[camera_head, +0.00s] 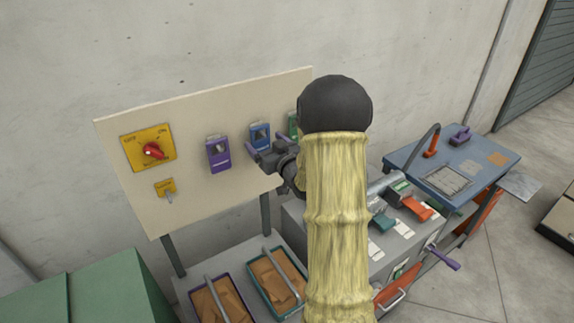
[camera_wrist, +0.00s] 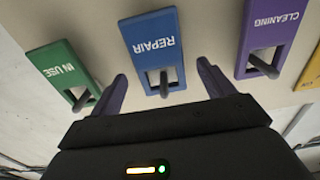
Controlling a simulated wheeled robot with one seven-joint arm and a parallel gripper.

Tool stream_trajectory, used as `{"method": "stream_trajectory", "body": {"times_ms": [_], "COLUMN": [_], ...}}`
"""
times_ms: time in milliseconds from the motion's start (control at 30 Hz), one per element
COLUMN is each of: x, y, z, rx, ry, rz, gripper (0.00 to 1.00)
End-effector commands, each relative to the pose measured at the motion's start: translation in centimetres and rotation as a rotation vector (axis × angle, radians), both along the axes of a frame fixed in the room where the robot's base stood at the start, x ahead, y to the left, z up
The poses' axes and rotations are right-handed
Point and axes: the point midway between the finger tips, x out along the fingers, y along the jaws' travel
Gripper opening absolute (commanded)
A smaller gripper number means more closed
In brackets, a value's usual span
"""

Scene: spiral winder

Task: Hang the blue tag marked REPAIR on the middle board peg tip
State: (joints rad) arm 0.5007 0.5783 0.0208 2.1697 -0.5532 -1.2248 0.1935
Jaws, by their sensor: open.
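The blue tag marked REPAIR (camera_head: 260,134) is on the cream board (camera_head: 230,105), between a purple and a green tag. In the wrist view the blue tag (camera_wrist: 152,42) appears upside down, with the grey middle peg (camera_wrist: 164,86) showing in its square opening. The tag looks hung on that peg and lies close to the board. My gripper (camera_head: 267,145) is in front of the tag's lower part in the head view. Its purple fingers are open, one on either side of the peg in the wrist view (camera_wrist: 161,76), with nothing between them gripped.
The green IN USE tag (camera_wrist: 62,65) and purple CLEANING tag (camera_wrist: 270,30) hang on neighbouring pegs, close to my fingers. A red rotary switch (camera_head: 153,151) is on the board's left. Trays (camera_head: 248,272) stand below; a blue table (camera_head: 460,157) is at right.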

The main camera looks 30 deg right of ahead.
Motion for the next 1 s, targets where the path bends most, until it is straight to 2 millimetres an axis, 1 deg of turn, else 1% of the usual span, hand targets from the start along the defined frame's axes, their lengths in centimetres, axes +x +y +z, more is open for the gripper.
{"method": "stream_trajectory", "body": {"times_ms": [33,100,600,700,833,1000], "x": [-0.9,-2.2,-12.3,-13.9,-15.2,-15.6], "y": [-0.1,-0.2,-0.5,-0.5,-0.5,-0.5], "z": [-0.3,-0.4,-0.3,-0.2,-0.2,0.0], "rx": [-0.001,-0.001,-0.002,-0.001,-0.001,0.000], "ry": [-0.001,0.000,-0.002,-0.002,0.000,0.000], "rz": [-0.002,-0.003,-0.004,-0.002,-0.001,0.001], "gripper": [0.81,0.81,0.81,0.81,0.81,0.81]}}
